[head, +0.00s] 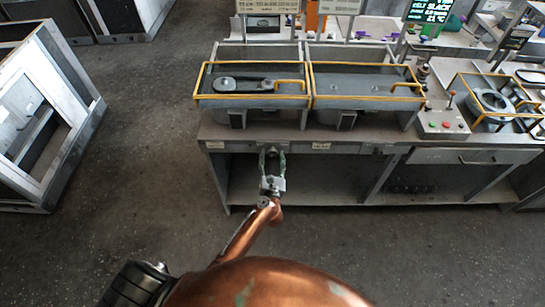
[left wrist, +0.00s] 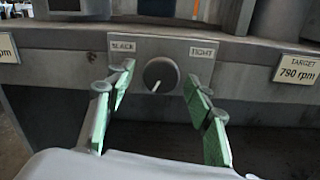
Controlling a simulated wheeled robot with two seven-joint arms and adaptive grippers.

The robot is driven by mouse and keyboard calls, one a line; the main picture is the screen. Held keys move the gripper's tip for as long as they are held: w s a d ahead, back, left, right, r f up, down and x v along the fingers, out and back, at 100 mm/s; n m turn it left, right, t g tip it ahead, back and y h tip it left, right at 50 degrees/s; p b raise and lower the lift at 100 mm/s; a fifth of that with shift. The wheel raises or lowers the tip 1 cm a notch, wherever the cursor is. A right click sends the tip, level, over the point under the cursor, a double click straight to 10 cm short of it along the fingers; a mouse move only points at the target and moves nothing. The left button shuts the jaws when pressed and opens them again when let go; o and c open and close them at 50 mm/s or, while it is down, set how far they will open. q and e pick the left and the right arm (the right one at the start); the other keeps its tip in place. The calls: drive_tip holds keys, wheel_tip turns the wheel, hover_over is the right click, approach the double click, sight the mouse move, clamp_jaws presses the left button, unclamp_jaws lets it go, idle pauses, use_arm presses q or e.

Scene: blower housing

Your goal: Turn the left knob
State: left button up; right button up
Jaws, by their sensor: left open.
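The left knob (left wrist: 161,73) is a round dark dial on the bench's front edge in the left wrist view. Its white pointer mark points down and slightly left. A SLACK label (left wrist: 122,45) is at its upper left and a TIGHT label (left wrist: 203,50) at its upper right. My left gripper (left wrist: 159,77) is open, its green fingers to the left and right of the knob with visible gaps. In the head view the left gripper (head: 272,154) is at the bench front, below the left tray. I cannot tell whether the fingertips reach past the knob's face.
The grey bench (head: 240,134) carries two yellow-railed trays; the left tray (head: 203,88) holds a belt part. A control box (head: 442,124) with buttons stands to the right. A TARGET 790 rpm label (left wrist: 299,70) is right of the knob.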

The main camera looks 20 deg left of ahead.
use_arm(q)
drive_tip(key=shift+c, duration=0.4)
drive_tip(key=c, duration=1.1)
drive_tip(key=shift+r+m+p, duration=0.15)
drive_tip(key=shift+m+p, duration=0.45)
drive_tip(key=shift+p, duration=0.25)
drive_tip(key=shift+m+p, duration=2.55)
drive_tip(key=shift+m, duration=0.45)
